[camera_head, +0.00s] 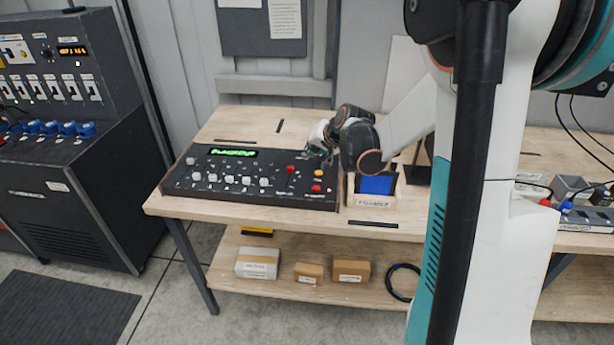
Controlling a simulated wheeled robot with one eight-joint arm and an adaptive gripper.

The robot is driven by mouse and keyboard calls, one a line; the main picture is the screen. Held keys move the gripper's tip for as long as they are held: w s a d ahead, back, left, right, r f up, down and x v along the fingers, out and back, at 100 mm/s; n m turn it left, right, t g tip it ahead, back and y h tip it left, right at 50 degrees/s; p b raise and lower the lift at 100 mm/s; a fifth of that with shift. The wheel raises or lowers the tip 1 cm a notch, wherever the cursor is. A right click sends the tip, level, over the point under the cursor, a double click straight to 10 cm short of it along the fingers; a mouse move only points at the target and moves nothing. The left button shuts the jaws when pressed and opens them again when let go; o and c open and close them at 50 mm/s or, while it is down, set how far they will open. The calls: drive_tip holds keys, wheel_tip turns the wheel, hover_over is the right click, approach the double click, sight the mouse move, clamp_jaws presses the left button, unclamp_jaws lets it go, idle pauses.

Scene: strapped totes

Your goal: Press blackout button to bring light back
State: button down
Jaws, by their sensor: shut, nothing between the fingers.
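A black control console (185,184) lies on the wooden table. It has a green lit display (233,152) with text too small to read surely, and several white knobs (264,182) below it. At its right part are a red button (291,169), a yellow button (319,173) and a second red button (316,188). I cannot tell which one is the blackout button. My gripper (320,150) is shut and empty at the console's back right corner, just behind the yellow button. The arm's wrist hides part of that corner, and contact cannot be told.
A wooden holder with a blue item (377,184) stands just right of the console. Boxes (257,263) and a coiled cable (403,282) lie on the lower shelf. A dark switch cabinet (60,190) stands at left. The table's front left is clear.

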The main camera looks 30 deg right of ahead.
sight(319, 187)
drive_tip(key=d+f, duration=0.2)
drive_tip(key=d, duration=0.1)
drive_tip(key=shift+s+f+m, duration=0.25)
drive_tip(key=shift+s+m, duration=0.05)
drive_tip(key=shift+s, duration=0.1)
drive_tip(key=shift+a, duration=0.1)
drive_tip(key=shift+f+b, duration=2.95)
drive_tip(key=shift+f, duration=1.4)
drive_tip(key=shift+f, duration=0.15)
drive_tip(key=shift+f+b, duration=0.25)
drive_tip(key=shift+b, duration=0.2)
drive_tip(key=shift+f+b, duration=0.35)
drive_tip(key=shift+f, duration=0.05)
drive_tip(key=shift+r, duration=0.1)
drive_tip(key=shift+r+p, duration=0.5)
drive_tip(key=shift+r, duration=0.25)
